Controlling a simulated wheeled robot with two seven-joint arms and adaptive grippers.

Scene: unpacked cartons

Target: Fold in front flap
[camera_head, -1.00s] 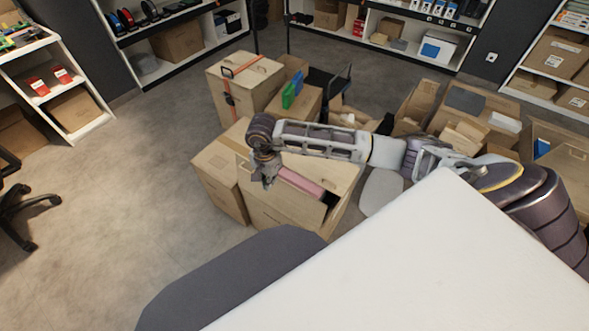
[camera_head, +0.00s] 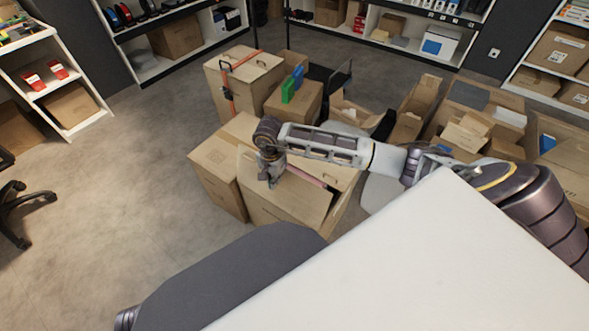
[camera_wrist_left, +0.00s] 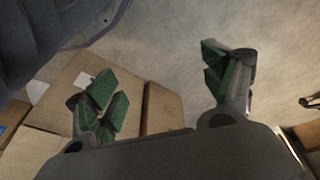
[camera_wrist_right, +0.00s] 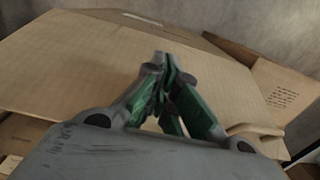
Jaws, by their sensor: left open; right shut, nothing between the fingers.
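The open carton (camera_head: 262,206) stands on the floor in the middle of the head view. Its front flap (camera_head: 300,198) is raised along the near side and slants up, partly covering the opening. A narrow pink strip (camera_head: 305,176) shows behind the flap. My right gripper (camera_head: 270,178) is shut and empty at the flap's left part. In the right wrist view its closed fingers (camera_wrist_right: 168,95) are in front of a broad cardboard panel (camera_wrist_right: 70,65); contact cannot be told. My left gripper (camera_wrist_left: 165,88) is open and empty in the left wrist view, above floor and cartons.
A closed carton (camera_head: 212,165) stands directly left of the open one. A strapped carton (camera_head: 240,80) and a smaller one with green and blue items (camera_head: 292,85) stand behind. Several open cartons (camera_head: 470,125) fill the right.

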